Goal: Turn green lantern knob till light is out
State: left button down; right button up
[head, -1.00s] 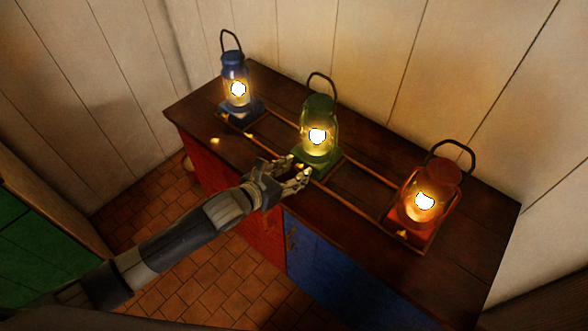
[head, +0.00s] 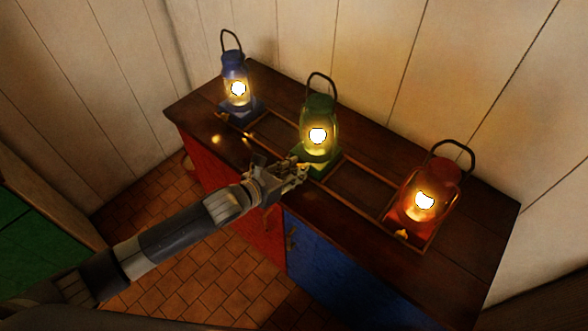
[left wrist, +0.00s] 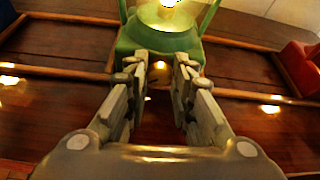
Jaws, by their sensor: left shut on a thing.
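The green lantern (head: 319,112) stands upright in the middle of the wooden counter, and its light is on. Its base fills the top of the left wrist view (left wrist: 160,40). Its small brass knob (left wrist: 159,67) shows at the front of the base, between my fingertips. My left gripper (head: 301,172) is at the front of the lantern, shut on the knob; its fingers also show in the left wrist view (left wrist: 158,76). In the head view the gripper hides the knob. My right gripper is not in view.
A lit blue lantern (head: 235,68) stands at the left and a lit red lantern (head: 428,185) at the right. Thin wooden rails (head: 359,174) frame the lanterns on the counter (head: 255,167). A wooden wall (head: 350,40) stands behind.

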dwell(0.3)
pick_arm(q)
jog(key=c, duration=1.4)
grip_release()
jog(key=shift+o, duration=0.2)
jog(key=shift+s, duration=0.1)
jog(key=v, duration=1.2)
